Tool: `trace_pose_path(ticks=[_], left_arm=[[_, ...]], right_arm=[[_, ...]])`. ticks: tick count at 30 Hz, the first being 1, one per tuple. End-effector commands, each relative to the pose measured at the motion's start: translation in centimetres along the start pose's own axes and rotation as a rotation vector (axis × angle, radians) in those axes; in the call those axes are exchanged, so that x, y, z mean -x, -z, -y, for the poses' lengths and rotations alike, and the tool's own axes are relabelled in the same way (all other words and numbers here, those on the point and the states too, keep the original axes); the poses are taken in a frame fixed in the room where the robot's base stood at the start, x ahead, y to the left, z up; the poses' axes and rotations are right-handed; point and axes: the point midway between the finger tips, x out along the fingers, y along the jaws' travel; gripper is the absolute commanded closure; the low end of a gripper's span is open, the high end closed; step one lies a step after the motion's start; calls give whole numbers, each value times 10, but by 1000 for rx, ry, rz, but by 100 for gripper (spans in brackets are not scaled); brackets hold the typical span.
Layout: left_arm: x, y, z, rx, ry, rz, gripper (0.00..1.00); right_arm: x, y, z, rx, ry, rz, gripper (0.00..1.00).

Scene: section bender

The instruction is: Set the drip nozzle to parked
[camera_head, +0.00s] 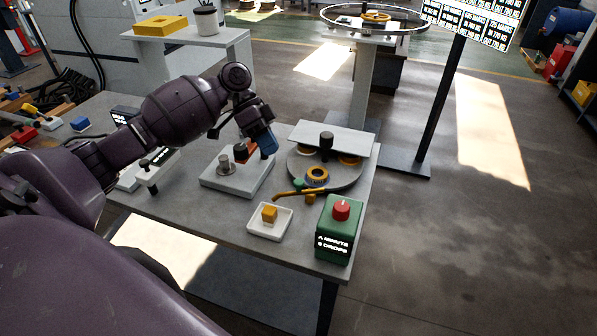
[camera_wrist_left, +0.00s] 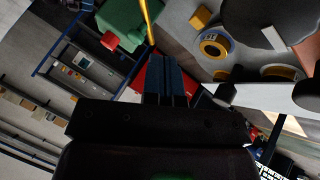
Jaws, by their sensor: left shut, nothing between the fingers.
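My left gripper (camera_head: 264,143) is shut and empty, with its blue fingertips pointing down above a pale base plate (camera_head: 225,186). The fingers also show in the left wrist view (camera_wrist_left: 167,80), close together. A thin yellow-orange curved tube (camera_head: 293,193), perhaps the drip nozzle, lies between the round roller table (camera_head: 345,181) and a green box (camera_head: 334,232) with a red knob (camera_head: 341,210). It also shows in the left wrist view (camera_wrist_left: 148,18). The gripper is left of and behind the tube, apart from it. A red-orange part (camera_head: 245,152) is beside the fingers; whether they touch is unclear.
A white tray (camera_head: 257,232) with a yellow block stands at the bench front. A grey plate (camera_head: 333,137) and a dark knob (camera_head: 326,140) rise above the roller table. A short metal post (camera_head: 224,165) stands on the base plate. Open floor lies to the right.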

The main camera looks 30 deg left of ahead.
Motion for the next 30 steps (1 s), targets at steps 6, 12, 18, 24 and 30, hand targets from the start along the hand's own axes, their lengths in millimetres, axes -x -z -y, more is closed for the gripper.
trace_pose_path(ticks=[6, 12, 18, 24, 30], left_arm=[[1, 0, 0, 0, 0, -1, 100], [-1, 0, 0, 0, 0, 0, 100], [-17, 0, 0, 1, -3, 0, 100], [-50, 0, -1, 0, -4, -1, 100], [-80, 0, 0, 1, -2, -1, 100]], right_arm=[[2, -7, 0, -1, -1, 14, 38], [4, -14, -1, -2, -3, 27, 38], [3, -10, 0, -2, -2, 22, 38], [1, -2, 0, 0, -1, 7, 38], [0, 5, 0, 1, 1, -5, 38]])
